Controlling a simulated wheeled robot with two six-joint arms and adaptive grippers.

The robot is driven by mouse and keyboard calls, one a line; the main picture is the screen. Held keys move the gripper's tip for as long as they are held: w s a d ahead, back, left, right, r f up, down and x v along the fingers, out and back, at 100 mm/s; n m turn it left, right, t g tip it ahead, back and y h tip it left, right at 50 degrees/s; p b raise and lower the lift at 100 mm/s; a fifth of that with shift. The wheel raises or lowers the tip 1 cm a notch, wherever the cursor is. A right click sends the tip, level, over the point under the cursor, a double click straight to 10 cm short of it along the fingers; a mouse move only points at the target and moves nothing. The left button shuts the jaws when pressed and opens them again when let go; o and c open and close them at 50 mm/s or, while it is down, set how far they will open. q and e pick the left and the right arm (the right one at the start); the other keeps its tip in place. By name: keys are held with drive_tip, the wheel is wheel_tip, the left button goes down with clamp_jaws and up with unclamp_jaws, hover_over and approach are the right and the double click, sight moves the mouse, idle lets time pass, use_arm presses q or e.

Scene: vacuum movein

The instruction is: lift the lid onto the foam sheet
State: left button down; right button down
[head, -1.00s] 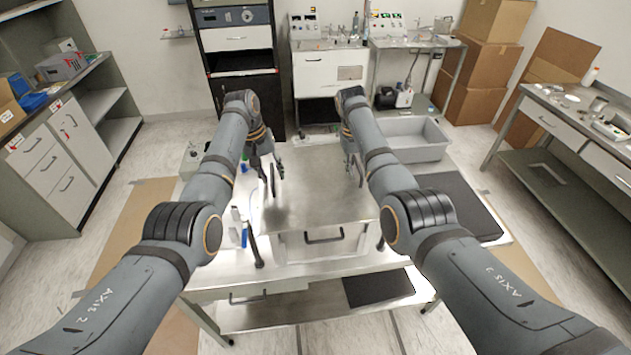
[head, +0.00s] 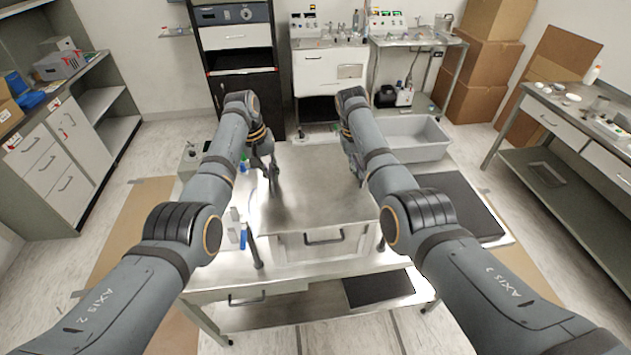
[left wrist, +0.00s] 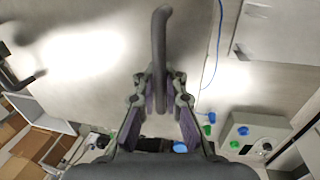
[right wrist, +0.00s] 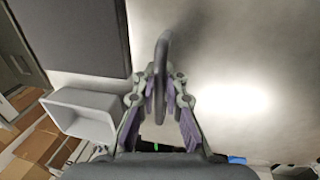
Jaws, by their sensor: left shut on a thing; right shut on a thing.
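The lid (head: 312,195) is a wide flat metal plate lying level on the chamber (head: 325,247) on the table; I see no clear gap under it. My left gripper (head: 271,178) is shut on the lid's left handle, a dark bar (left wrist: 160,35) standing between the fingers in the left wrist view. My right gripper (right wrist: 161,88) is shut on the right handle (right wrist: 162,55); in the head view my right arm mostly hides it. The foam sheet (head: 458,205) is a dark flat rectangle right of the chamber, empty in its visible part. It also shows in the right wrist view (right wrist: 80,35).
A grey bin (head: 410,148) stands behind the foam sheet. Small bottles and a blue item (head: 243,238) stand left of the chamber, near my left arm. A control box (left wrist: 252,135) with knobs shows in the left wrist view. A side bench (head: 575,125) stands at right.

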use_arm(q)
drive_tip(key=shift+w+r, duration=0.15)
use_arm(e)
drive_tip(key=shift+w+r, duration=0.15)
